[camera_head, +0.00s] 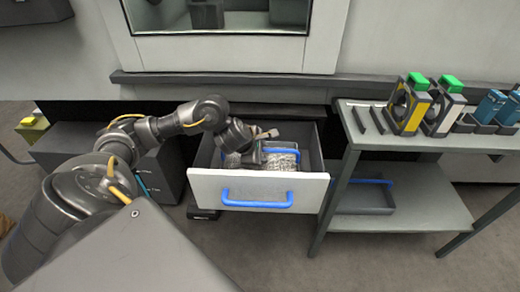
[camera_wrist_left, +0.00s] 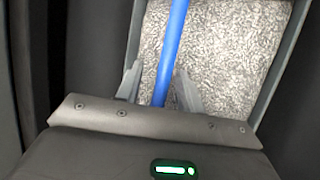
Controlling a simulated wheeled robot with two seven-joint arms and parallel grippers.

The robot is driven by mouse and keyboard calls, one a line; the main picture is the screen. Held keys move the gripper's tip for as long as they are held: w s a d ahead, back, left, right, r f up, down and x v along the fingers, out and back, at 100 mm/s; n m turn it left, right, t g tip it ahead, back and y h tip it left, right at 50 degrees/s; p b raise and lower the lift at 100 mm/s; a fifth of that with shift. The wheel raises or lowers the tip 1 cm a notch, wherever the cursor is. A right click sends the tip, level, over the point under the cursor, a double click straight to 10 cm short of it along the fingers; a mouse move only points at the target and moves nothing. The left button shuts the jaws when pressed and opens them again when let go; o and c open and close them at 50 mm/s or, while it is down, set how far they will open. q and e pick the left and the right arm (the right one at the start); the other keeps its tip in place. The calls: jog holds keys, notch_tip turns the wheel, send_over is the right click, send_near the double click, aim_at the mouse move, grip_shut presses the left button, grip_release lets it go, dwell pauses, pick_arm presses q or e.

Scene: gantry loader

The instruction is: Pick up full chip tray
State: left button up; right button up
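The full chip tray (camera_head: 283,150) sits inside the open drawer, filled with silvery metal chips and crossed by a blue handle. In the left wrist view its grey side wall (camera_wrist_left: 286,62) and the blue handle (camera_wrist_left: 173,40) show. My left gripper (camera_head: 258,153) reaches down into the drawer over the tray. In the left wrist view its two fingers (camera_wrist_left: 159,78) stand apart, one on each side of the handle, with a gap visible on the left. The arm hides part of the tray in the head view. My right gripper is not in view.
The drawer's white front (camera_head: 308,190) has its own blue handle (camera_head: 257,198). A machine ledge (camera_head: 230,80) runs behind the drawer.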

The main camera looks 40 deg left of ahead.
pick_arm(q)
jog(key=shift+w+f, duration=0.1)
jog(key=shift+c, duration=0.5)
grip_shut()
dwell(0.8)
jog(key=shift+w, duration=0.1)
